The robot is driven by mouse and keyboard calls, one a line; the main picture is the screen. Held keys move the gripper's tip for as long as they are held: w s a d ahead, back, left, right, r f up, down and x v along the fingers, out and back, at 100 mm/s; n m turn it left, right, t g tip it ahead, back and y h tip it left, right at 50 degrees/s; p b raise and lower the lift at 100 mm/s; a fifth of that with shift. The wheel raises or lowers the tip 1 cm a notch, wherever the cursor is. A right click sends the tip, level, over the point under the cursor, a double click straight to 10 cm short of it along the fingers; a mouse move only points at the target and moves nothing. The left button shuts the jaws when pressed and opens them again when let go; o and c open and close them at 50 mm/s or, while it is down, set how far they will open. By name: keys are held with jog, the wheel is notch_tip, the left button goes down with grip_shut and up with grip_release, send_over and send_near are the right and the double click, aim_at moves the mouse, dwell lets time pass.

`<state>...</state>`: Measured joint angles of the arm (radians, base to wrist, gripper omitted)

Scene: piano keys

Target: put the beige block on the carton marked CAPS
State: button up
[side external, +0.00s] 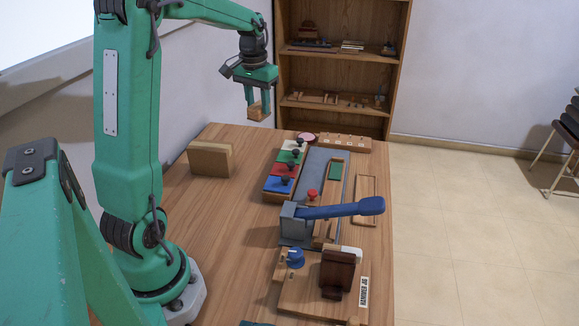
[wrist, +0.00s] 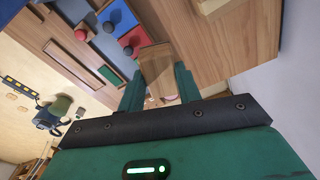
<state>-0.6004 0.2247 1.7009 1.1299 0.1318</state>
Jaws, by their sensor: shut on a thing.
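My gripper (side external: 260,96) is raised above the far left part of the table, its fingers pointing down. It is shut on the beige block (side external: 257,111), which is held clear of the table. In the wrist view the block (wrist: 156,66) sits between the two green fingers (wrist: 158,88). A tan, box-like thing (side external: 210,158) stands on the left side of the table, nearer the camera than the block. It may be the carton, but no CAPS marking can be read. Part of a similar pale thing shows at the top of the wrist view (wrist: 215,8).
A rack of coloured panels with dark knobs (side external: 283,172) stands mid-table. A blue-handled lever (side external: 340,210) and a wooden board with a blue knob (side external: 318,283) are nearer. Bare tabletop (side external: 225,225) lies on the left. A shelf (side external: 340,75) stands behind.

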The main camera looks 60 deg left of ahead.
jog(key=s+n, duration=0.3)
jog(key=s, duration=0.4)
send_over(209, 145)
notch_tip(209, 145, down, 7)
jog(key=shift+d+r, duration=0.1)
jog(key=shift+r, duration=0.05)
jog(key=shift+f, duration=2)
jog(key=shift+f, duration=0.1)
jog(key=o, duration=1)
